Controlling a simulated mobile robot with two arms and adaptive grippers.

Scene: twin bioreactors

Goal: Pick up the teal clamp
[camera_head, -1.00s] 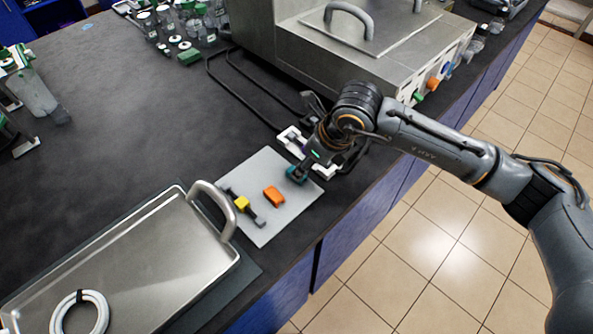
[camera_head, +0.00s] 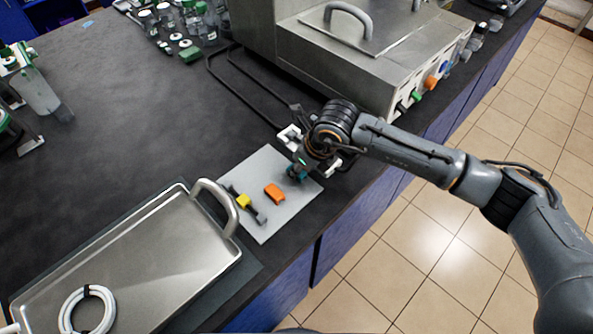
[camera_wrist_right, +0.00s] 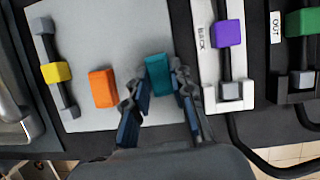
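The teal clamp (camera_wrist_right: 158,73) lies on the right part of a light grey mat (camera_wrist_right: 100,20) in the right wrist view. My right gripper (camera_wrist_right: 160,92) has one finger on each side of it, and the fingers look apart rather than closed tight on it. In the head view the teal clamp (camera_head: 296,175) is partly hidden under my right gripper (camera_head: 300,166). My left gripper is in neither view.
An orange block (camera_head: 274,194) and a yellow-and-black clamp (camera_head: 244,202) lie on the mat, left of the teal clamp. A white holder with a purple clamp (camera_wrist_right: 228,33) stands close right of my gripper. A metal tray (camera_head: 130,255) is at left.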

